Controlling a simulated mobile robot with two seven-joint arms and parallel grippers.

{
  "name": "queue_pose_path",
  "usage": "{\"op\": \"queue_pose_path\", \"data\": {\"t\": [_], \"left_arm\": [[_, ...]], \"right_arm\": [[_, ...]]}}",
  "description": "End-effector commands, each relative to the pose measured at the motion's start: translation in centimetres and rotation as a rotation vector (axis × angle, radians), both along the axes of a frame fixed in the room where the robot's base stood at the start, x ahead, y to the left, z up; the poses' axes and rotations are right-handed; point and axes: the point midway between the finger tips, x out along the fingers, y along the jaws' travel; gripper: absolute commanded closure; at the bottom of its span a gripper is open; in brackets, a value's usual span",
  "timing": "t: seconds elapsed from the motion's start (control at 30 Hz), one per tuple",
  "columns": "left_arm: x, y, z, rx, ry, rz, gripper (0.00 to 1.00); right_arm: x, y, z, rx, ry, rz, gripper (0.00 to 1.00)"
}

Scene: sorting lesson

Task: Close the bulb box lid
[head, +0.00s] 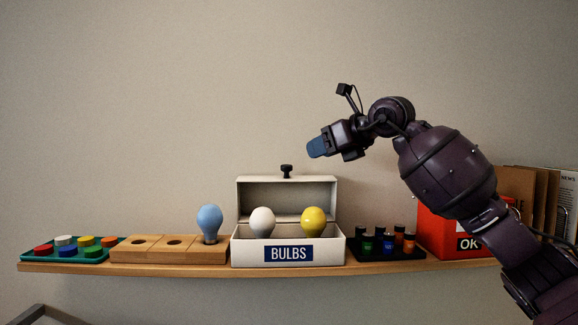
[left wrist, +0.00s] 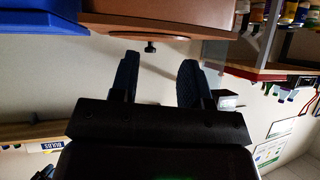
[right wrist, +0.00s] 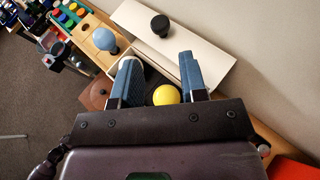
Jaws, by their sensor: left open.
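The white bulb box (head: 340,252) with a blue BULBS label stands on the shelf. Its lid (head: 287,196) is open, upright along the back edge, with a black knob (head: 287,170) on top. A white bulb (head: 263,221) and a yellow bulb (head: 313,220) are in the box. My right gripper (head: 318,146) is in the air above the box, to the right of the knob. In the right wrist view its fingers (right wrist: 157,65) are apart and empty, with the lid (right wrist: 205,48) beyond them. My left gripper (left wrist: 158,72) is open and empty, seen only in its wrist view.
Left of the box is a wooden holder (head: 140,250) with a blue bulb (head: 210,222), then a teal tray (head: 95,256) of coloured discs. To the right are a black battery rack (head: 385,252) and a red box (head: 440,236). The wall behind is bare.

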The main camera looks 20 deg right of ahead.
Motion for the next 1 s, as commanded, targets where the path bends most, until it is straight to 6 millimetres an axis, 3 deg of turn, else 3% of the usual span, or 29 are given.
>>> {"op": "queue_pose_path", "data": {"t": [0.23,0.7,1.0], "left_arm": [[-1.4,0.2,-0.9,0.000,0.032,0.007,0.57],[-0.5,-0.1,-0.9,-0.003,0.017,0.002,0.57],[0.0,-0.2,-0.7,-0.004,0.009,0.000,0.57]], "right_arm": [[1.5,0.9,-1.1,0.003,0.019,0.001,0.61],[7.5,4.2,-3.9,0.003,0.016,0.002,0.61],[8.7,4.8,-4.4,0.002,0.013,0.001,0.61]]}}
